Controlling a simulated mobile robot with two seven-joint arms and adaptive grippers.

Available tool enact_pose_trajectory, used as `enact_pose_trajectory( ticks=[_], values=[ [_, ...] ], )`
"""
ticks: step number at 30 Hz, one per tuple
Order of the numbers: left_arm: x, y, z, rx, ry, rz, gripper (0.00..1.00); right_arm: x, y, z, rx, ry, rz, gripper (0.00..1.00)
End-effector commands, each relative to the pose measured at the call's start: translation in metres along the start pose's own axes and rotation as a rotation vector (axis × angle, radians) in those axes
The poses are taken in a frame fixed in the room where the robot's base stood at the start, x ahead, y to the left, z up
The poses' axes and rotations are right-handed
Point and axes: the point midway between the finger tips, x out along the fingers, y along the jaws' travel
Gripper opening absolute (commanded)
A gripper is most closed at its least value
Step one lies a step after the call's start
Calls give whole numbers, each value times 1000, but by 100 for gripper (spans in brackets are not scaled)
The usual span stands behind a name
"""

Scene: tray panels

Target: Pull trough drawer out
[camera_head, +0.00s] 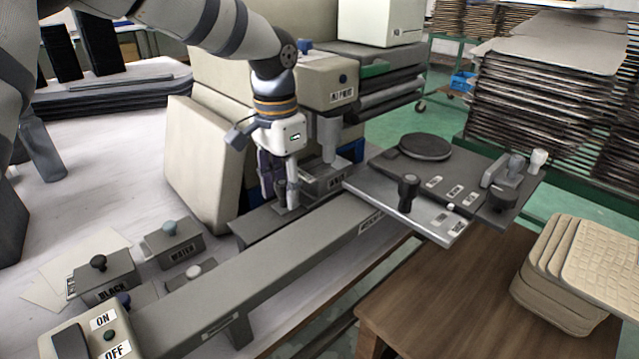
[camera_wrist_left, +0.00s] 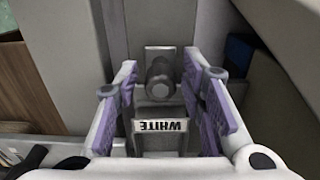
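A grey drawer-like box (camera_head: 322,182) sits under the spout of the beige machine, at the back end of the long grey rail. A white label marked WHITE (camera_wrist_left: 160,126) shows upside down in the left wrist view, with a round grey knob (camera_wrist_left: 160,88) just beyond it. My left gripper (camera_head: 280,205) points down in front of this box. In the left wrist view my left gripper (camera_wrist_left: 160,100) is open, its purple-padded fingers to either side of the knob and label with gaps visible. It hides part of the box in the head view. My right gripper is out of view.
The beige machine (camera_head: 328,88) stands close behind the gripper and a beige panel (camera_head: 200,165) to its left. Boxes marked BLACK (camera_head: 105,283) and WATER (camera_head: 175,245) stand front left. A panel with knobs (camera_head: 455,190) lies right of the rail (camera_head: 260,265).

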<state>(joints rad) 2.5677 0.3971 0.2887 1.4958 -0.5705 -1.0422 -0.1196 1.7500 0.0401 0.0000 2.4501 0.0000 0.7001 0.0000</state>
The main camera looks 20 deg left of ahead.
Motion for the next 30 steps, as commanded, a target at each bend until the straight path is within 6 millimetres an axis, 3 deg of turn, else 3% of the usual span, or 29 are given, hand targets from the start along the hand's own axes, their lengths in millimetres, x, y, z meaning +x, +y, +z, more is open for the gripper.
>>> enact_pose_trajectory(
  ticks=[6,11,17,30],
  values=[
    [0,0,0,0,0,0,37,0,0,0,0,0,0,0],
    [0,0,0,0,0,0,3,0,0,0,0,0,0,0],
    [0,0,2,0,1,-1,3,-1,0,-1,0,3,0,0],
    [-2,0,30,-1,3,-2,3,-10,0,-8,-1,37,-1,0]
  ],
)
